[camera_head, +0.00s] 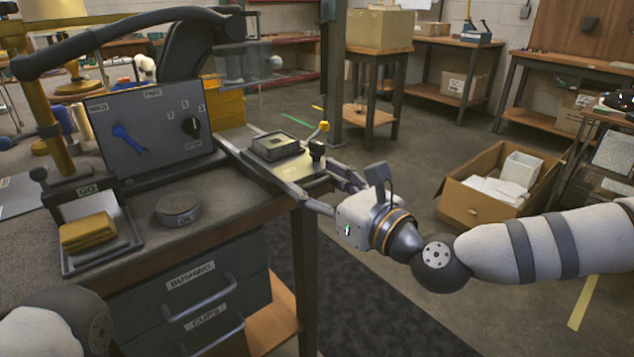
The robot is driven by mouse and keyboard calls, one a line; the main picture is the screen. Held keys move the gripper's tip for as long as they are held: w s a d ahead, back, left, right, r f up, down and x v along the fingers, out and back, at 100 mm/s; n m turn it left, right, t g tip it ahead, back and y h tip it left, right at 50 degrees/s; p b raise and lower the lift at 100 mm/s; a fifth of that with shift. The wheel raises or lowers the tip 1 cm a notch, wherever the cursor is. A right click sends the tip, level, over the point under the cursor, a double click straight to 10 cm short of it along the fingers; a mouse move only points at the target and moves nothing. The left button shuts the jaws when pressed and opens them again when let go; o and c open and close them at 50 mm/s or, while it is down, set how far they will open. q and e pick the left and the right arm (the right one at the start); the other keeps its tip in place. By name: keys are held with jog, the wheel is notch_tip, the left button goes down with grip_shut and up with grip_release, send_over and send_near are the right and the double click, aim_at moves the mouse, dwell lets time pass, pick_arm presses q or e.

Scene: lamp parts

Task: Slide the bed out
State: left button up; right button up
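The bed (308,166) is a flat plate on rails at the right end of the bench. It sticks out past the bench edge toward the right. A square dark fixture (275,147) sits on it, with a black knob (317,150) and a yellow-tipped lever (322,129) near its outer end. My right gripper (330,190) is at the outer end of the bed, close to its near corner. Its fingers point left toward the bed; whether they touch it or are spread is unclear. My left arm shows at the bottom left, but its gripper is out of view.
On the bench (234,205) are a control panel (150,140) with a blue lever, a round grey tin (178,208) and a tray (128,245) with a yellow block. An open cardboard box (478,203) stands on the floor at right.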

jog(key=shift+o, duration=0.7)
jog(key=shift+s, duration=0.3)
jog(key=v, duration=1.2)
jog(key=s+a+f+n+g+p, duration=0.2)
jog(key=s+a+f+n+g, duration=0.5)
jog(key=s+f, duration=0.5)
jog(key=s+d+f+n+g+h+p, duration=0.1)
jog(key=s+f+n+g+h+p, duration=0.15)
jog(key=s+f+n+g, duration=0.6)
pick_arm(q)
jog(key=w+r+t+p, duration=0.1)
jog(key=w+r+t, duration=0.1)
jog(key=w+r, duration=0.4)
jog(key=shift+w+r+t+p, duration=0.2)
jog(key=shift+r+t+p, duration=0.15)
jog(key=shift+r, duration=0.35)
pick_arm(e)
jog(key=s+d+f+n+h, duration=0.3)
jog(key=s+d+n, duration=0.3)
jog(key=s+d, duration=0.3)
jog(key=s+d+f+n+g+h, duration=0.1)
jog(key=s+d+f+n+h, duration=0.2)
jog(key=s+d+n+h, duration=0.2)
jog(key=s+d+n, duration=0.2)
jog(key=s+d, duration=0.2)
jog(key=s, duration=0.2)
jog(key=shift+s, duration=0.2)
